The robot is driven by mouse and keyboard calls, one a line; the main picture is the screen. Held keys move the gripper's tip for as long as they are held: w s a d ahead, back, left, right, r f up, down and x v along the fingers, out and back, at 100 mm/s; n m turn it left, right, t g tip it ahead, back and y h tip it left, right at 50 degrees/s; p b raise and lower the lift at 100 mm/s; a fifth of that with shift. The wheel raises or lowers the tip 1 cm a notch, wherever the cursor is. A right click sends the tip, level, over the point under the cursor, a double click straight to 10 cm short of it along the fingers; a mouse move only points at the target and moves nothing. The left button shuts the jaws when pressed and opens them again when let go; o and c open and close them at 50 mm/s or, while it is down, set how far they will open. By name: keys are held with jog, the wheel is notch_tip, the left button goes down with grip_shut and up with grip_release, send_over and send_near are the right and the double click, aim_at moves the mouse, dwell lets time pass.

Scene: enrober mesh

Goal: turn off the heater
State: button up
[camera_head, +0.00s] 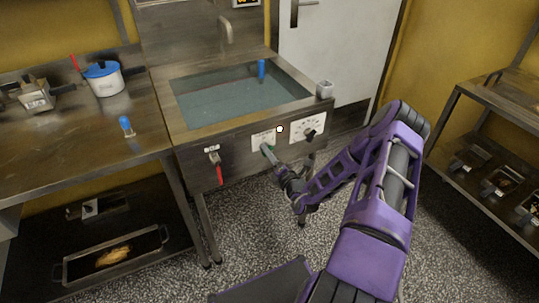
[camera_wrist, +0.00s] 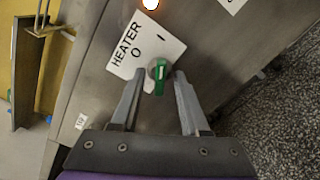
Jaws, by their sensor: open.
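The heater switch is a green knob (camera_wrist: 159,75) on a white plate marked HEATER (camera_wrist: 130,48), with the marks 0 and I. The plate also shows on the front panel of the sink unit in the head view (camera_head: 262,140). The knob's grip points back towards my gripper in the wrist view. A round lamp (camera_wrist: 151,4) beside the plate glows; it shows as a bright spot in the head view (camera_head: 279,129). My gripper (camera_wrist: 160,72) is open, with one finger on each side of the knob. I cannot tell whether either finger touches it.
A dial plate (camera_head: 308,123) with a black knob is to the right on the same panel. A red-handled valve (camera_head: 219,174) hangs at left. The basin (camera_head: 215,97) holds liquid.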

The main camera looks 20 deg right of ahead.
jog(key=shift+c, duration=0.2)
grip_shut()
jog(key=shift+r+n, duration=0.1)
jog(key=shift+n, duration=0.2)
jog(key=n+p, duration=0.2)
jog(key=n, duration=0.9)
jog(key=shift+w+p, duration=0.15)
jog(key=shift+p, duration=0.2)
jog(key=shift+r+n, duration=0.1)
jog(key=shift+n, duration=0.2)
